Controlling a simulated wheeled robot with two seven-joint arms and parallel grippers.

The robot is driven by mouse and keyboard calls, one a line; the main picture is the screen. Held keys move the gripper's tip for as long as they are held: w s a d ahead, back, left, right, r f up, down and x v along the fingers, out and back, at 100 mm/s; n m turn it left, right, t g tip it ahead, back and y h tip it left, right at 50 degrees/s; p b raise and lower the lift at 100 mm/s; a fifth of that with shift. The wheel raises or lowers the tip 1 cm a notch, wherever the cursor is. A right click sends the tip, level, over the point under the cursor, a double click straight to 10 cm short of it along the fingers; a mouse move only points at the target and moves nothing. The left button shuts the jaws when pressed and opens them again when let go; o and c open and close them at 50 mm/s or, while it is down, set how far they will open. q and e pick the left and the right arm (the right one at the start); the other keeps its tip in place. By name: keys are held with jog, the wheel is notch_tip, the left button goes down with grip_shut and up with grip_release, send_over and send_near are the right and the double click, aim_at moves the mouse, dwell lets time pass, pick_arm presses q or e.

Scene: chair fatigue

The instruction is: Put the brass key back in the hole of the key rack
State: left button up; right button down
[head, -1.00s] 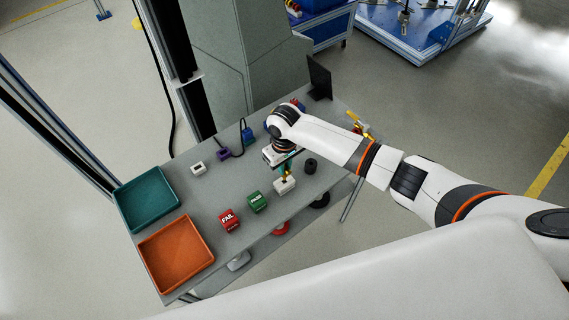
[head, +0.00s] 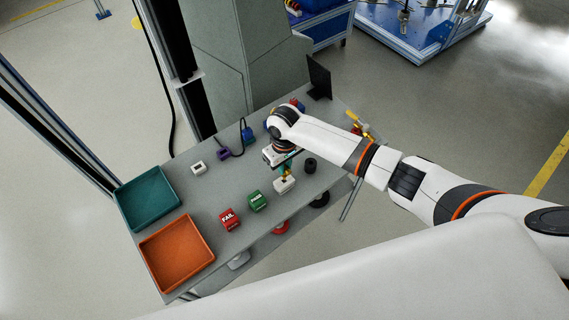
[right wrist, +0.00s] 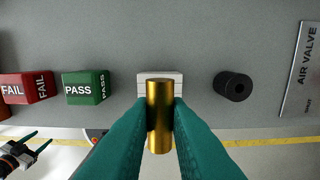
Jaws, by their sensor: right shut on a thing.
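My right gripper (head: 287,169) is shut on the brass key (right wrist: 160,118), a gold cylinder in the right wrist view between the green fingers. The key is over a small white block (head: 284,185), which looks like the key rack. In the right wrist view the block (right wrist: 160,76) shows behind the key's far end. The key covers the block's middle, so I cannot see the hole or tell whether the key's tip is in it. My left gripper (right wrist: 42,138) shows small at the lower left of the right wrist view, with its green fingers apart and empty.
A green PASS block (head: 257,201) and a red FAIL block (head: 229,219) stand left of the white block. A black cylinder (head: 310,166) stands close on its right. Teal (head: 148,199) and orange (head: 176,253) trays fill the table's left end.

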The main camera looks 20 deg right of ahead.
aim_at(285, 175)
jog(key=shift+f+b, duration=1)
jog(key=shift+f, duration=0.95)
jog(key=c, duration=1.3)
grip_release()
notch_tip(285, 175, up, 12)
jog(key=shift+r+b, duration=0.1)
jog(key=shift+b, duration=0.65)
